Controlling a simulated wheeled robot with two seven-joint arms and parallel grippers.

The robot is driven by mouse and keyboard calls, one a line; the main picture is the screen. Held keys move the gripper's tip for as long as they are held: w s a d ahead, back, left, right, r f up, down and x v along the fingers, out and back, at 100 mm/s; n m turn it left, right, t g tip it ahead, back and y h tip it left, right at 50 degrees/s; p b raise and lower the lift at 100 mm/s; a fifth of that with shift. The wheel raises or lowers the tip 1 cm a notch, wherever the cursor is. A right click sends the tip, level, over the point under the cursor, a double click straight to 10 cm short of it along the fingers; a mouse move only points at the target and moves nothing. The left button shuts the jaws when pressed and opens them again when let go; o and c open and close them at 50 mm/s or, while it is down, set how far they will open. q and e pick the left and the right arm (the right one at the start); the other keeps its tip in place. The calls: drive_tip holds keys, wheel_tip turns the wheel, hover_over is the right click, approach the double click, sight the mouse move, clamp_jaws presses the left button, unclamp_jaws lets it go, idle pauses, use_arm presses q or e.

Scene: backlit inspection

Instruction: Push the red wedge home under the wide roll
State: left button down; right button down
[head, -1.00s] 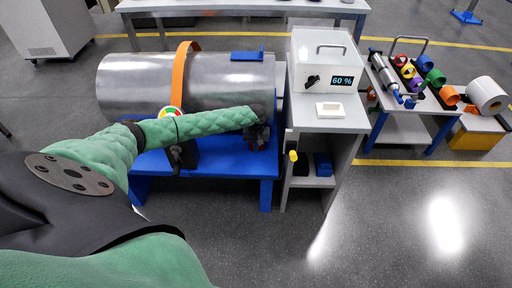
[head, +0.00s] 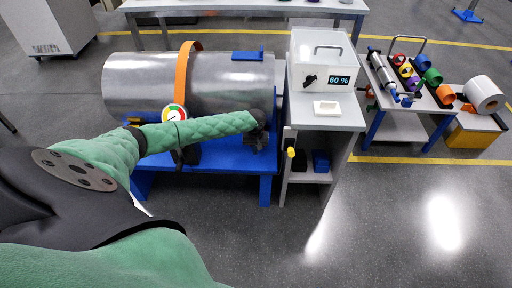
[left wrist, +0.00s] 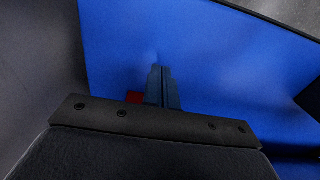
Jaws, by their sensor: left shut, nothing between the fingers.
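The wide roll (head: 220,88) is a large shiny metal cylinder with an orange strap, lying on a blue stand (head: 228,160) in the head view. My left gripper (head: 257,142) is low at the front right end of the roll, close over the blue stand. In the left wrist view its fingers (left wrist: 162,86) are shut with nothing between them, over a blue surface. A small part of the red wedge (left wrist: 134,97) shows just left of the fingers; the rest is hidden behind my gripper. I cannot tell whether they touch. My right gripper is out of view.
A round gauge (head: 174,113) is at the roll's front, near my left forearm. A grey cabinet (head: 316,119) with a 60 % display stands close right of the stand. Farther right, a cart (head: 405,126) holds coloured rolls. The floor in front is clear.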

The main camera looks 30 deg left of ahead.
use_arm(q)
wheel_tip(320, 180, up, 10)
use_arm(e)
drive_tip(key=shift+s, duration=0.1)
use_arm(q)
drive_tip(key=shift+w, duration=0.1)
